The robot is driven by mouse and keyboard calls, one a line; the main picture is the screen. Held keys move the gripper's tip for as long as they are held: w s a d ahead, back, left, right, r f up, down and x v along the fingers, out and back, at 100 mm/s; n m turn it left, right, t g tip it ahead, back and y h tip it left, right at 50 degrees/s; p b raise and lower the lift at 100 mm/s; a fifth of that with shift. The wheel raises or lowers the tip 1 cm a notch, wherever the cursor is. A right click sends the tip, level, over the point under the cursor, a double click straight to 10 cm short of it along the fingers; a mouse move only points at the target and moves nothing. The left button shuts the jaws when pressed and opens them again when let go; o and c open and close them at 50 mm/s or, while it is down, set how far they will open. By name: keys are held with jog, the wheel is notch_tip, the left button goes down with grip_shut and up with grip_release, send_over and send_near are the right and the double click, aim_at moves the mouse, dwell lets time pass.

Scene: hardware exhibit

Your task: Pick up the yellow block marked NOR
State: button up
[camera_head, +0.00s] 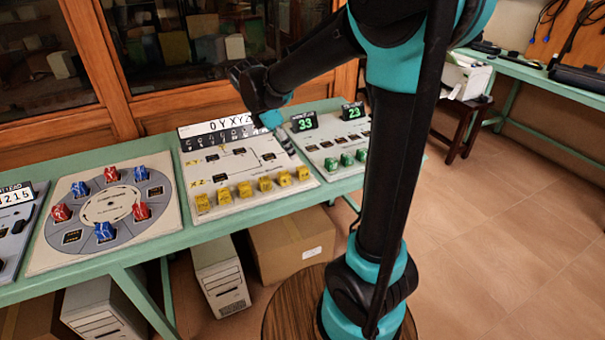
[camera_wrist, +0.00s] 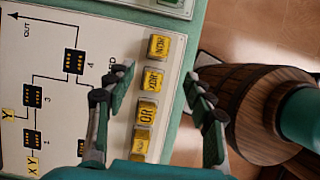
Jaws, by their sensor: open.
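A row of yellow blocks runs along the front edge of a white logic board (camera_head: 226,171). In the wrist view the topmost yellow block (camera_wrist: 160,45) appears to read NOR. The yellow block below it (camera_wrist: 152,79) has a similar label, perhaps XOR, too small to be sure. An OR block (camera_wrist: 146,111) and a further yellow block (camera_wrist: 141,140) follow. My gripper (camera_wrist: 157,76) is open and empty, its fingers spread either side of the row, around the second block in the picture. In the head view my gripper (camera_head: 282,138) hangs over the board's right part.
To the right is a board with green blocks (camera_head: 346,159); to the left, a round-dial board (camera_head: 59,243) with red and blue blocks. All stand on a green table (camera_head: 200,240). A wooden barrel-like stand (camera_wrist: 262,110) is beside the table. A cardboard box (camera_head: 290,245) is underneath.

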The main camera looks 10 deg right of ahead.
aim_at(303, 168)
jog(key=x, duration=0.6)
jog(key=shift+d+f, duration=0.15)
jog(key=shift+d, duration=0.05)
jog(key=d+f, duration=0.1)
jog(key=f, duration=0.1)
jog(key=w+d+f, duration=0.1)
jog(key=shift+d+f, duration=0.3)
jog(key=shift+f, duration=0.05)
jog(key=shift+d+f, duration=0.15)
jog(key=shift+f, duration=0.3)
jog(key=c, duration=1.2)
jog(key=shift+r, duration=0.1)
